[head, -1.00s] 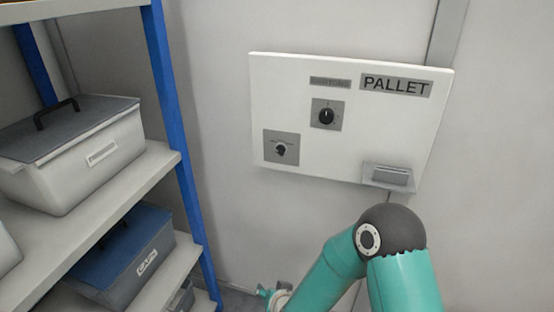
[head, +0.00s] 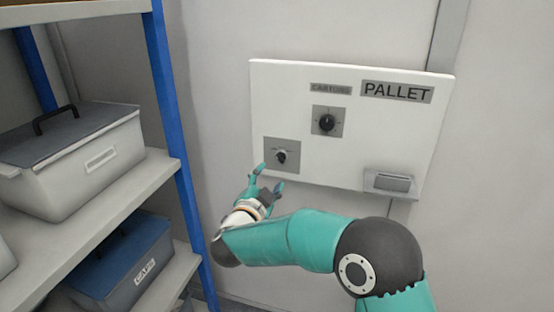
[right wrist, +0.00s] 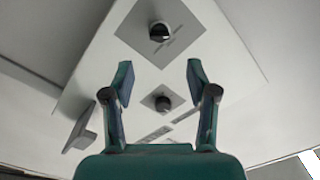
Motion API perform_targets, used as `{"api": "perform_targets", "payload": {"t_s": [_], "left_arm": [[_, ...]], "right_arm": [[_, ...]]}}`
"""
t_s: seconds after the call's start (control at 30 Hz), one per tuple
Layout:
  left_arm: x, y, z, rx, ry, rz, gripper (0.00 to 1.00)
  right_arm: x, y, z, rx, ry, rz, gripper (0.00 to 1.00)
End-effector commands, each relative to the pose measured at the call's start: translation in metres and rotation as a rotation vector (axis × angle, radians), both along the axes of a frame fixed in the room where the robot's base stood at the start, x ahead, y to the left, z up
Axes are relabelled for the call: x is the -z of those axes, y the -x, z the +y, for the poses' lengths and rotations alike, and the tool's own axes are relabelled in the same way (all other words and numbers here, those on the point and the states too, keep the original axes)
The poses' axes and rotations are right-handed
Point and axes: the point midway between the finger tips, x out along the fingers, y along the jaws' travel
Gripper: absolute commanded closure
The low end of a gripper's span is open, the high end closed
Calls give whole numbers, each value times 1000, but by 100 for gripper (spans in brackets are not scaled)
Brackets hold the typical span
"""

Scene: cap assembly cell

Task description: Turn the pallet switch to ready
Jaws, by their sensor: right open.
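A white panel (head: 365,130) on the wall bears a PALLET sign (head: 397,91) and two rotary switches. The middle switch (head: 326,122) is a black knob on a grey plate. The lower-left switch (head: 281,156) has a dark knob with a light part; its plate lettering is too small to read. My right gripper (head: 270,177) is open and empty just below the lower-left switch, apparently apart from it. In the right wrist view the lower-left knob (right wrist: 160,33) lies beyond the spread fingers (right wrist: 158,73), and the middle knob (right wrist: 163,103) shows between them. My left gripper is not in view.
A small label, apparently CARTONS (head: 330,89), sits above the middle switch. A grey bracket (head: 388,183) juts out at the panel's lower right. A blue-posted shelf (head: 120,200) with lidded bins (head: 80,165) stands close on the left.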

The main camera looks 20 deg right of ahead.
Motion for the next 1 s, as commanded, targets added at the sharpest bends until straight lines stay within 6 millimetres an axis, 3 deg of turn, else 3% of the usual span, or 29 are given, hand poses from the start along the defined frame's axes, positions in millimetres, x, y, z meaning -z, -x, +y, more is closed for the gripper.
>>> {"api": "perform_targets", "payload": {"t_s": [0.2, 0.43, 0.87, 1.0], "left_arm": [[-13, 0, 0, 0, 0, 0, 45], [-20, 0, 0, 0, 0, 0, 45], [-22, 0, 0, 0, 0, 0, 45], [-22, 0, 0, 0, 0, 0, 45]], "right_arm": [[-2, -39, -28, 3, 0, 0, 42], [-1, -67, -46, 1, 1, 0, 42], [1, -77, -51, -1, 2, 1, 42], [1, -76, -51, -2, 1, 2, 60]]}}
